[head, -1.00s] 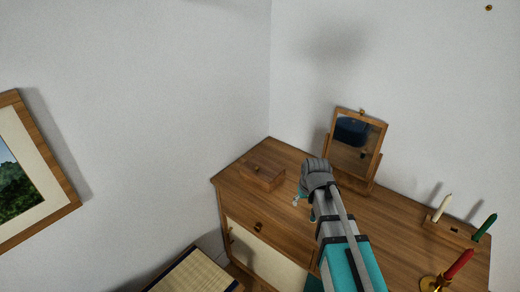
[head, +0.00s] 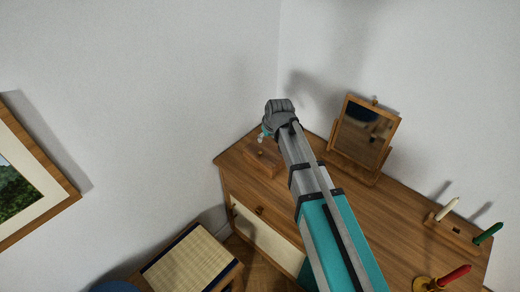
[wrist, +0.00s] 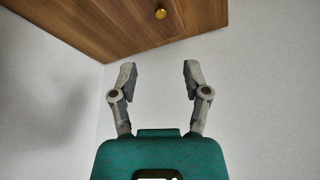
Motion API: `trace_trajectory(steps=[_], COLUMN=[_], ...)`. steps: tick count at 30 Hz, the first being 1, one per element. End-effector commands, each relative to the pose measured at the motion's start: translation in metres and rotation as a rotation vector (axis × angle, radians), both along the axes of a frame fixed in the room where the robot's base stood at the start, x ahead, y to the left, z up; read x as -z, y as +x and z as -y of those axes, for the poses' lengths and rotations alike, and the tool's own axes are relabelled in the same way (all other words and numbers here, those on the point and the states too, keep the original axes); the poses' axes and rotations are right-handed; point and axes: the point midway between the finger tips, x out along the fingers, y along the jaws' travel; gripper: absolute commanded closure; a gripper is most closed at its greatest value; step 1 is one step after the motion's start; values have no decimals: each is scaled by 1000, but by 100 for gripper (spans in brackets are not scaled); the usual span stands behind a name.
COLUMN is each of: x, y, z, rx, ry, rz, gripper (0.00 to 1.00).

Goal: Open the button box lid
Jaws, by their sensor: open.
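The button box (head: 264,162), a small brown wooden box, sits on the left part of the dresser top in the head view. My arm's end partly covers its back, and its lid looks shut. My gripper (head: 262,138) is above and behind the box there, apparently apart from it. In the wrist view my gripper (wrist: 160,75) is open, with nothing between its two grey fingers. A wooden surface with a brass knob (wrist: 160,12) lies beyond the fingertips at the top; I cannot tell for sure whether it is the lid.
The dresser top (head: 330,205) stands in a wall corner. A tilting mirror (head: 366,130) stands at its back. A candle holder (head: 455,228) with white and green candles and a red candle (head: 453,275) are at the right. A woven-seat stool (head: 190,262) stands at lower left.

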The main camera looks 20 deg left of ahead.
Motion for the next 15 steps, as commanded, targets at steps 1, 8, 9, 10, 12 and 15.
trace_trajectory(steps=[1, 8, 9, 10, 12, 15], x=[0, 2, 3, 4, 7, 13], y=[0, 0, 0, 0, 1, 2], z=[0, -1, -2, -2, -3, -4], rx=[0, -1, -1, -1, -1, -2], ry=[0, 0, 0, 0, 0, -1], rz=[0, -1, -1, -1, -1, -1], gripper=[39, 39, 39, 39, 39, 39])
